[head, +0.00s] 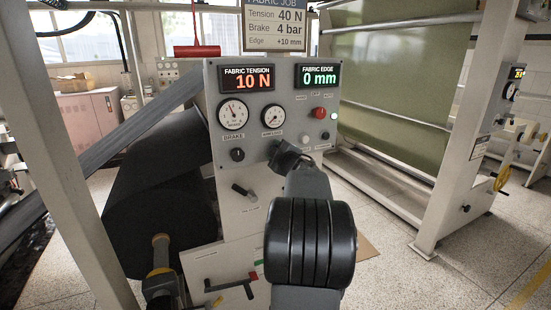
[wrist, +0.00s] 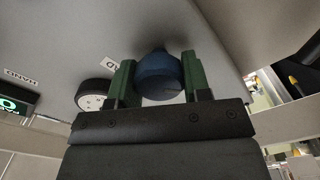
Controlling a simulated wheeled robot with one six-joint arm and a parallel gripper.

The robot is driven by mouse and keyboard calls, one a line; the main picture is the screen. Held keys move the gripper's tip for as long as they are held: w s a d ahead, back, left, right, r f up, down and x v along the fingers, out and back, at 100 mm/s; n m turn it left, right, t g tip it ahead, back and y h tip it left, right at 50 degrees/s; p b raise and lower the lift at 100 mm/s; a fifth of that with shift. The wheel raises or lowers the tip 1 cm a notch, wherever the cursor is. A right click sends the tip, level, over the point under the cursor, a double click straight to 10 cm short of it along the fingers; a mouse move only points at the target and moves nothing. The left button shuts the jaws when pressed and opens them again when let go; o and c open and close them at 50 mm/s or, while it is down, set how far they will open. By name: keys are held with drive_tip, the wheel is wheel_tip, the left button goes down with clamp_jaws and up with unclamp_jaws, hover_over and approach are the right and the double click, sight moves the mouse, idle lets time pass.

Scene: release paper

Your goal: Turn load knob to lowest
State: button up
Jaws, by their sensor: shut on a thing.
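In the wrist view my gripper (wrist: 159,66) has its two green fingers on either side of a dark blue round knob (wrist: 157,82), shut on it. The knob's pointer or setting cannot be seen. The fabric tension display (head: 247,79) reads 10 N.
The brake knob (head: 237,154) is left of my gripper. A red button (head: 319,113) and small buttons are to its right. A lever (head: 243,190) sticks out below. A job sign (head: 275,25) hangs above, showing Tension 40 N and Brake 4 bar. A dark fabric roll (head: 155,190) stands left.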

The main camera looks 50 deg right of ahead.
drive_tip(key=shift+n+b, duration=0.45)
drive_tip(key=shift+n, duration=0.25)
drive_tip(key=o, duration=0.9)
drive_tip(key=shift+o, duration=0.2)
drive_tip(key=b+v, duration=0.1)
drive_tip(key=v, duration=1.3)
drive_tip(key=shift+w+f, duration=0.1)
